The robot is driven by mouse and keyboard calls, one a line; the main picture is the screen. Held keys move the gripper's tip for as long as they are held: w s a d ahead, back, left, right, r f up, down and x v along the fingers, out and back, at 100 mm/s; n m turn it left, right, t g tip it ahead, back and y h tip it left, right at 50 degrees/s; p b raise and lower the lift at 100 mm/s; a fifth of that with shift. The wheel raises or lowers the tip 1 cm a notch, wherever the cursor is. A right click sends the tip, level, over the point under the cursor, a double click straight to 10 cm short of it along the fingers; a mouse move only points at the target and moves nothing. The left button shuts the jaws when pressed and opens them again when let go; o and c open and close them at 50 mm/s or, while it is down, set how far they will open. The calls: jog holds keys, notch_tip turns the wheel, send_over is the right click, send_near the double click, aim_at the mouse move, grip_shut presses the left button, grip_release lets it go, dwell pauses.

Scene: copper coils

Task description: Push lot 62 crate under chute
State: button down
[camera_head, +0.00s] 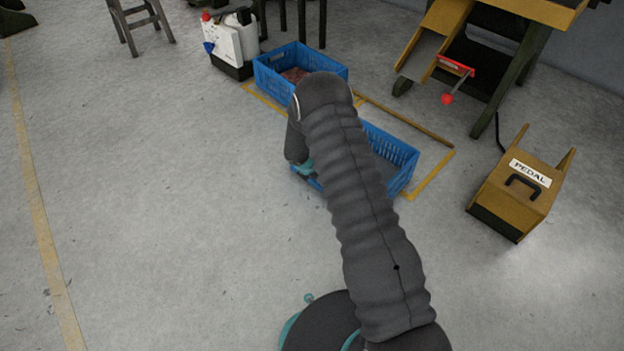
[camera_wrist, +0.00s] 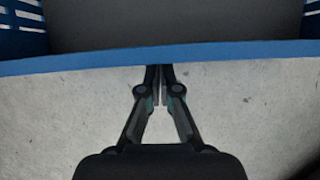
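A blue crate (camera_head: 398,152) stands on the floor, partly hidden behind my arm; no lot number can be read on it. Its blue rim (camera_wrist: 75,60) crosses the wrist view, with a dark grey interior (camera_wrist: 180,22) beyond. My gripper (camera_wrist: 160,70) has its fingers together with no object between them. The fingertips are right at the near rim; I cannot tell if they touch it. In the head view my arm mostly hides the gripper. The tan chute (camera_head: 440,22) slopes down from the machine at the upper right.
A second blue crate (camera_head: 265,78) with copper-coloured content stands behind the first. Yellow floor lines (camera_head: 428,178) border the crates. A PEDAL box (camera_head: 515,205) stands at right, near a red-knobbed lever (camera_head: 447,99). A white unit (camera_head: 228,45) is at back. Left floor is open.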

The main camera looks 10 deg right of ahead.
jog(key=shift+w+d, duration=0.1)
jog(key=shift+d, duration=0.4)
jog(key=shift+w+d+p, duration=1.15)
jog(key=shift+w+d, duration=1.65)
jog(key=shift+d, duration=0.1)
jog(key=shift+w+d, duration=0.3)
jog(key=shift+d, duration=1.1)
jog(key=shift+w+d, duration=0.35)
jog(key=shift+d, duration=1.1)
jog(key=shift+w+d, duration=0.3)
jog(key=shift+d, duration=1.1)
